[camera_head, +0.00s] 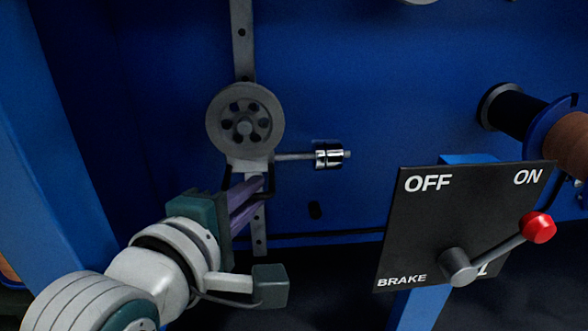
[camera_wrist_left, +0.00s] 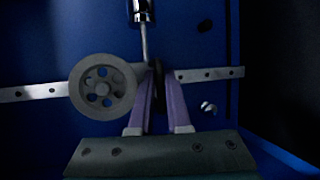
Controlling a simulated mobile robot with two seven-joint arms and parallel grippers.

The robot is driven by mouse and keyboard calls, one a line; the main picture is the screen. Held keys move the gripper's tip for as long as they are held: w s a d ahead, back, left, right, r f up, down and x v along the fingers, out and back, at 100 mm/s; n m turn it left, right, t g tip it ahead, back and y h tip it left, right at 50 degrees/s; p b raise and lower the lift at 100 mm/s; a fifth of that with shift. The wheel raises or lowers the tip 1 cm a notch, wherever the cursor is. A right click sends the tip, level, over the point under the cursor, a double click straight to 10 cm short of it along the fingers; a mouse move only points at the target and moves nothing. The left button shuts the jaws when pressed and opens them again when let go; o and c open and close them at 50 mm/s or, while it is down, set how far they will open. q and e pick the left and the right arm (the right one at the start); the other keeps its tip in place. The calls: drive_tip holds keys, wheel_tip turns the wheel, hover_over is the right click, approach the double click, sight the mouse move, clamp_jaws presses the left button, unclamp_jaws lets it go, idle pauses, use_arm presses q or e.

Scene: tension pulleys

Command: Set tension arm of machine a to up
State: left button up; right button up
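A grey spoked pulley (camera_head: 245,118) sits on an upright perforated metal bar (camera_head: 243,40) against a blue machine panel. A thin rod with a chrome end piece (camera_head: 328,155) points right from the bracket under the pulley. My left gripper (camera_head: 250,185) is at that bracket, below the pulley, with its purple fingers close together. In the left wrist view, the fingertips (camera_wrist_left: 157,78) converge beside the pulley (camera_wrist_left: 102,87), at the base of the rod (camera_wrist_left: 144,40). I cannot tell whether they clamp the bracket. My right gripper is out of view.
A black brake panel (camera_head: 430,225) marked OFF and ON stands at the right, its red-knobbed lever (camera_head: 538,227) toward ON. A dark spool (camera_head: 510,110) sticks out behind it. A blue frame post (camera_head: 35,150) is at the left.

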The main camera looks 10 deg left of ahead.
use_arm(q)
clamp_jaws()
idle(0.9)
wheel_tip(320, 180, up, 20)
drive_tip(key=p, duration=2.2)
drive_tip(key=shift+p, duration=0.3)
drive_tip(key=shift+f, duration=0.1)
drive_tip(key=shift+o, duration=2.4)
unclamp_jaws()
